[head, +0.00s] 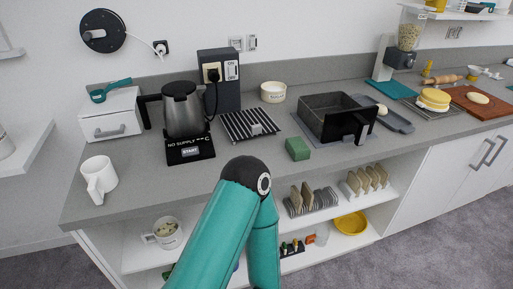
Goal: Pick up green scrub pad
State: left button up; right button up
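The green scrub pad (298,148) is a small dark green block lying on the grey countertop (240,166). It sits near the front edge, left of a black basket. One of my teal arms rises from the bottom middle, and its bent elbow is in front of the counter, left of the pad. I cannot tell which arm it is. Neither gripper shows in the head view. Nothing touches the pad.
A black basket (327,114) stands right of the pad, with a striped rack (249,125) behind left. A kettle (184,110) and white mug (99,178) are farther left. Open shelves below the counter hold a yellow bowl (351,224). Counter around the pad is clear.

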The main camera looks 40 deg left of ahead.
aim_at(299, 151)
jog(key=u, duration=0.4)
jog(key=i, duration=1)
jog(key=z, duration=0.05)
